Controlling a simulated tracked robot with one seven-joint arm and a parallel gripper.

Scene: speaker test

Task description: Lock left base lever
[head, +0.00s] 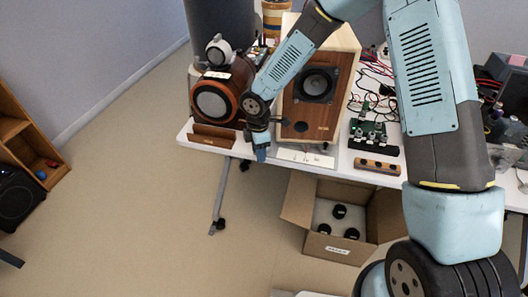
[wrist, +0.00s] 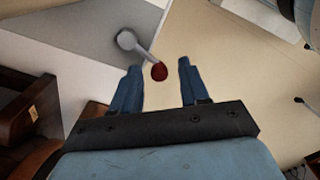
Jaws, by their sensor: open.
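The base lever (wrist: 143,50) shows in the wrist view as a short pale rod with a round grey hub at one end and a dark red ball knob (wrist: 159,71) at the other. The hub lies over a grey surface. My gripper (wrist: 158,66) is open, and the knob appears between its two blue fingers, with a visible gap on each side. I cannot tell how far beyond the fingertips the knob is. In the head view my gripper (head: 262,153) points down at the table's front edge, left of the wooden speaker (head: 318,90). The lever cannot be made out there.
A round red-brown speaker (head: 213,103) and a wooden nameplate (head: 212,136) stand left of my gripper on the white table (head: 185,134). An open cardboard box (head: 340,244) with dark round parts sits below the table. The floor (head: 130,200) at left is clear.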

